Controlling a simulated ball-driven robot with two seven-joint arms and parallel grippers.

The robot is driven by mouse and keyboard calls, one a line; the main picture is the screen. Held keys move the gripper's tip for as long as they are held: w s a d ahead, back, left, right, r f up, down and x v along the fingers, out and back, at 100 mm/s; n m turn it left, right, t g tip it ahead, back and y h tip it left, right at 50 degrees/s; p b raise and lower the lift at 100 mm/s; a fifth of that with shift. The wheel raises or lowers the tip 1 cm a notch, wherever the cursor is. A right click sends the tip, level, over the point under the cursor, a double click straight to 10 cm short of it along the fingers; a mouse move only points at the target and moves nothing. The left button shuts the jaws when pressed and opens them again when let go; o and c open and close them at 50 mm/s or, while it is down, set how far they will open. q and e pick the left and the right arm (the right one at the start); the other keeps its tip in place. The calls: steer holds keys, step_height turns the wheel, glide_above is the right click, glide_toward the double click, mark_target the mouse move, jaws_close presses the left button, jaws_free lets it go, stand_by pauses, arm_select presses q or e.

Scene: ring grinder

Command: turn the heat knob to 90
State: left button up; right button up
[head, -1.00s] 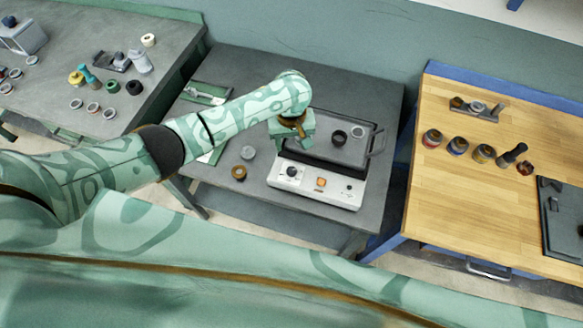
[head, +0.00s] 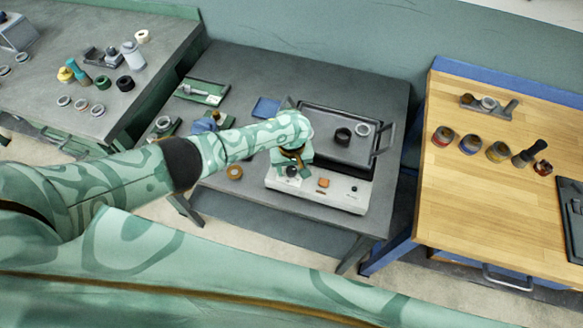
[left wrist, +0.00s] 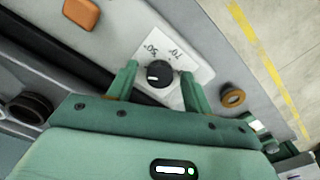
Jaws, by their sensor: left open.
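The heat knob (left wrist: 159,73) is a round black knob with a white mark, on a white dial plate (left wrist: 190,50). The plate's readable labels look like 50° and 70°; other markings are hidden or unclear. The mark faces the left side of the wrist picture. My left gripper (left wrist: 158,70) is open, with one finger on each side of the knob and small gaps visible. In the head view, the left gripper (head: 292,168) is over the left end of the white control panel (head: 335,195) and largely covers the knob. My right gripper is not in view.
An orange button (head: 323,183) sits right of the knob. Behind the panel is a dark hot plate (head: 335,150) carrying a black ring (head: 343,135) and a grey ring (head: 362,129). A brass-coloured ring (head: 234,172) lies left of the panel. A wooden bench (head: 470,190) stands at right.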

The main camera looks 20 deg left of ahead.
arm_select(q)
steer(key=c, duration=1)
